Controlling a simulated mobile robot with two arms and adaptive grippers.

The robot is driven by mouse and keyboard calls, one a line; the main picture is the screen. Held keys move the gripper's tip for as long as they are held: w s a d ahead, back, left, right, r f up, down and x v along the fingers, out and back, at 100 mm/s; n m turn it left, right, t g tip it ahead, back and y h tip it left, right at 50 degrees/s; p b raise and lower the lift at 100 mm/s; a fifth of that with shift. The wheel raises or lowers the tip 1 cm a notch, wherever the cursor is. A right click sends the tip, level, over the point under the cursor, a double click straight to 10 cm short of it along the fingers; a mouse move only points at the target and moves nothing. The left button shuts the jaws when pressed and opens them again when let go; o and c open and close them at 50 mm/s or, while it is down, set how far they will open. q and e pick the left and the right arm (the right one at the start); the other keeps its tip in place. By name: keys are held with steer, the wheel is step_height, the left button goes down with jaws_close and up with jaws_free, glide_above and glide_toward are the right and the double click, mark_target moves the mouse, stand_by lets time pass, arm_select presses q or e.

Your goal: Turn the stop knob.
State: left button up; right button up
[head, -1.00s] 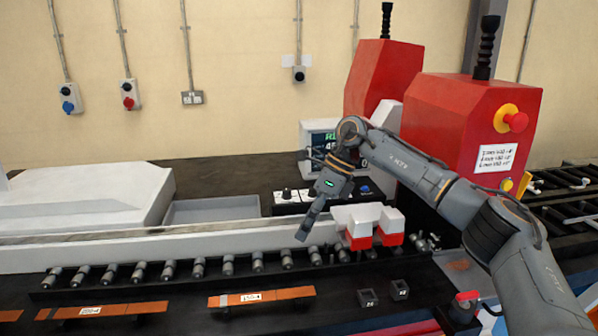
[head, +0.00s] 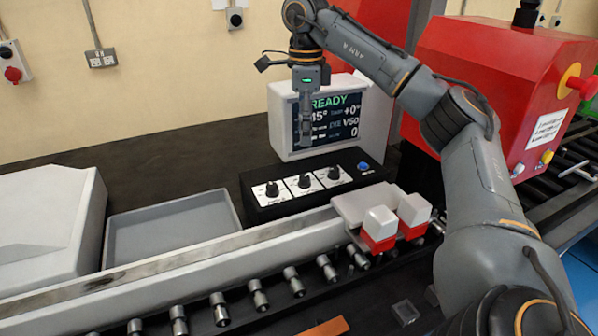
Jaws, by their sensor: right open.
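A black control box (head: 300,202) stands behind the long white rail. It carries three black knobs on white plates: a left one (head: 272,188), a middle one (head: 305,181) and a right one (head: 333,173). Their labels are too small to read, so I cannot tell which is the stop knob. A blue button (head: 363,167) sits at the box's right end. My right gripper (head: 306,140) is open and points down, in front of the display in the picture and above the knobs, apart from them. My left gripper is not in view.
The display (head: 277,125) reads READY. A red housing (head: 490,85) with a red button on yellow (head: 583,87) stands right.

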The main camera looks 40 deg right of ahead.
steer(key=b, duration=0.2)
glide_above(305, 176)
steer(key=f, duration=0.4)
steer(key=shift+s+a+f, duration=0.1)
steer(key=shift+s+a, duration=0.05)
steer(key=shift+s, duration=0.05)
step_height(305, 176, down, 7)
steer(key=shift+w+r+p, duration=0.1)
steer(key=shift+r+p, duration=0.1)
steer(key=shift+p, duration=0.65)
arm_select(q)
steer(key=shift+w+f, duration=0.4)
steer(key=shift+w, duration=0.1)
arm_select(e)
steer(key=shift+f, duration=0.6)
jaws_close()
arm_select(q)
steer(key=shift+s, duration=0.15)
